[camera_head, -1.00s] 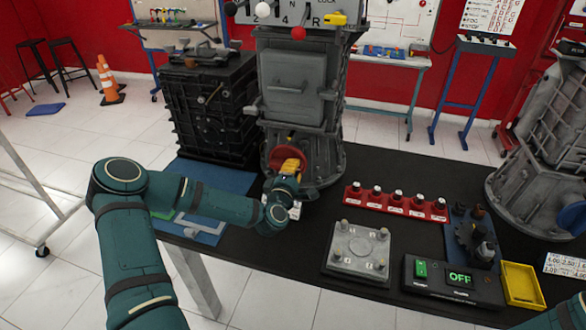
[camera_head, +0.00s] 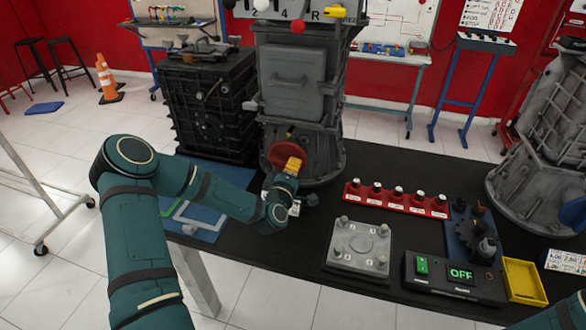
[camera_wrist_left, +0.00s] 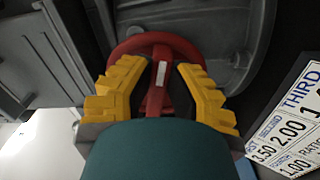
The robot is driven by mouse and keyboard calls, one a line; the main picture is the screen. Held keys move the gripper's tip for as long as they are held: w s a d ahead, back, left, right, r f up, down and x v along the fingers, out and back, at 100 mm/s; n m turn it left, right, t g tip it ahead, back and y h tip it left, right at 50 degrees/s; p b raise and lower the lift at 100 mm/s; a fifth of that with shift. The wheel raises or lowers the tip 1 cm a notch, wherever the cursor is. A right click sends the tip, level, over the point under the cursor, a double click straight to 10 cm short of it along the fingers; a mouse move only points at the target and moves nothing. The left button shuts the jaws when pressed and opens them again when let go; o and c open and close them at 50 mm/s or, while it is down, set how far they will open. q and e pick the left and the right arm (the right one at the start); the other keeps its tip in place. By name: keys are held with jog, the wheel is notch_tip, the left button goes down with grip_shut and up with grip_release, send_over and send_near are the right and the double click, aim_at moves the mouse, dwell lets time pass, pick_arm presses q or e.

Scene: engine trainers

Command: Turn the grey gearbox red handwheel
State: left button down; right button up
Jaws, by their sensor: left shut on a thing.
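The red handwheel (camera_head: 279,153) sits low on the front of the tall grey gearbox (camera_head: 292,80) at the back of the black table. My left gripper (camera_head: 293,163), with yellow fingers, is at the wheel's face and covers part of it. In the left wrist view the wheel's rim (camera_wrist_left: 150,42) arches behind the fingers. The left gripper (camera_wrist_left: 160,75) is shut on the wheel there, one finger on each side of a red bar with a white mark. The exact finger contact is partly hidden. My right gripper is not in view.
A red rack of black knobs (camera_head: 396,199), a grey plate with posts (camera_head: 359,246), a control box reading OFF (camera_head: 453,281) and a yellow tray (camera_head: 524,283) lie right of my left arm. A black engine block (camera_head: 208,110) stands left of the gearbox.

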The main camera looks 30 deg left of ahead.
pick_arm(q)
jog(key=shift+a+r, duration=0.1)
jog(key=c, duration=0.9)
grip_release()
jog(key=shift+s, duration=0.1)
jog(key=v, duration=1.2)
